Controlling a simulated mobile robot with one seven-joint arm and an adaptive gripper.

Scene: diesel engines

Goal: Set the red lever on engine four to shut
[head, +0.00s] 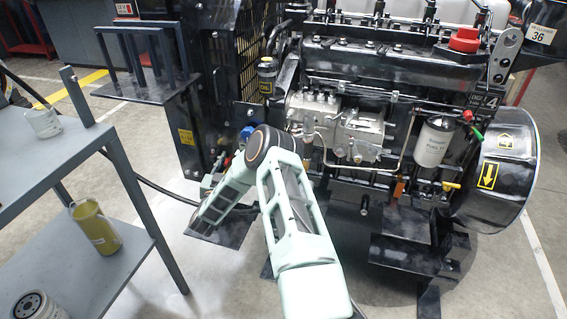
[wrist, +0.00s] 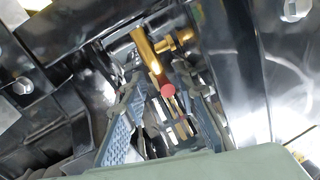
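My arm reaches to the engine's lower left, and my gripper cannot be made out there.
A grey shelf (head: 115,255) stands at the left with a yellow-green can (head: 95,228) and filters on it. A black drum-shaped housing (head: 508,165) is at the engine's right. Dark metal parts crowd my gripper closely. Some floor between shelf and engine is clear.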

